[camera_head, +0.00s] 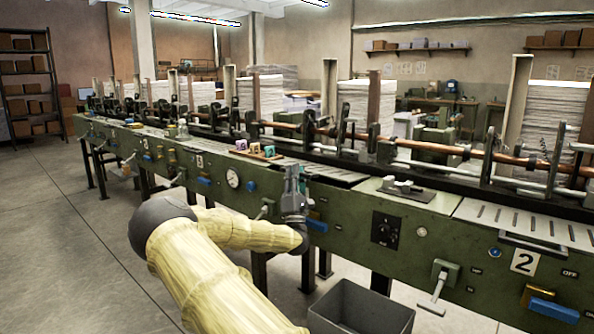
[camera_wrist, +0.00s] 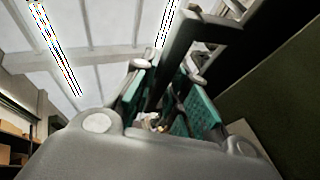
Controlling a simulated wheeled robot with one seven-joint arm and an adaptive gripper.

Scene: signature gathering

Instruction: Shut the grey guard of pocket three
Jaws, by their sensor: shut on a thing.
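My gripper (camera_head: 293,172) is at the front edge of the long green machine, in the middle of the head view. In the wrist view its teal-padded fingers (camera_wrist: 170,100) are closed around a dark grey bar (camera_wrist: 186,45), which looks like a guard handle. The head view shows a small number plate (camera_head: 199,161) left of my gripper, too small to read surely. A grey slatted surface (camera_head: 318,172) lies behind my gripper, with a dark gap to its right. I cannot tell clearly whether this is the guard of pocket three, or its angle; my gripper hides part of it.
Coloured blocks (camera_head: 256,148) sit on a tray left of my gripper. A grey bin (camera_head: 360,308) stands on the floor. Levers stick out from the machine's front.

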